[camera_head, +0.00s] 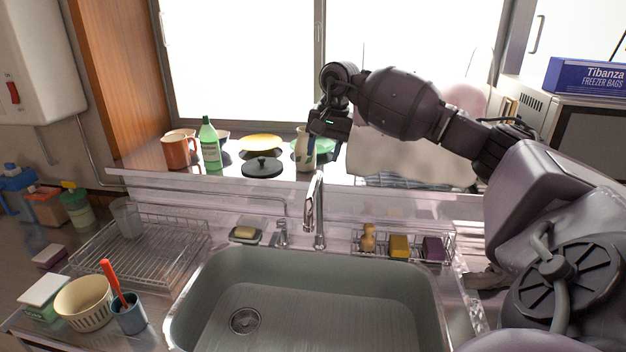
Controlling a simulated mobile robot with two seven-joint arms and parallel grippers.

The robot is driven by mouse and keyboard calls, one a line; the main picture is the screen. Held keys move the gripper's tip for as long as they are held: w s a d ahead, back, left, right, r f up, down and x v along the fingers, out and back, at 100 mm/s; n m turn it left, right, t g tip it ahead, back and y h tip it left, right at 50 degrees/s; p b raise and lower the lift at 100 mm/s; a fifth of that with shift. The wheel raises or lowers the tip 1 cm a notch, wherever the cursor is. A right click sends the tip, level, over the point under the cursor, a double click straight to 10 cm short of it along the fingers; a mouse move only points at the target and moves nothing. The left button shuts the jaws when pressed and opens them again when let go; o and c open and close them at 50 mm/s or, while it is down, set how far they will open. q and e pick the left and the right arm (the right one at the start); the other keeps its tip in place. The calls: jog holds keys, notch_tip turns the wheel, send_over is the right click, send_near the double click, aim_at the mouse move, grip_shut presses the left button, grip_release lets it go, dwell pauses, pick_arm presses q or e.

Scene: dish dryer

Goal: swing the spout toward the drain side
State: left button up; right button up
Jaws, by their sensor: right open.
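The chrome faucet stands at the middle of the sink's back edge, and its spout (311,208) points forward over the basin. The round drain (246,321) is in the left part of the grey-green sink (330,295). My right gripper (312,148) hangs fingers down behind and above the spout, in front of the window. I see no contact with the spout. My left gripper is not in view.
A wire caddy with sponges (399,246) sits right of the faucet, a soap dish (245,236) left of it. The shelf behind holds a green bottle (209,145), mugs and a black lid (262,168).

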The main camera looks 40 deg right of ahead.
aim_at(315, 183)
jog(key=f, duration=0.3)
jog(key=w+f, duration=0.1)
jog(key=f, duration=0.1)
jog(key=a+f, duration=0.1)
jog(key=f, duration=0.2)
jog(key=shift+w+a+f+p, duration=0.1)
jog(key=shift+w+f+p, duration=0.15)
jog(key=shift+f+p, duration=0.15)
grip_shut()
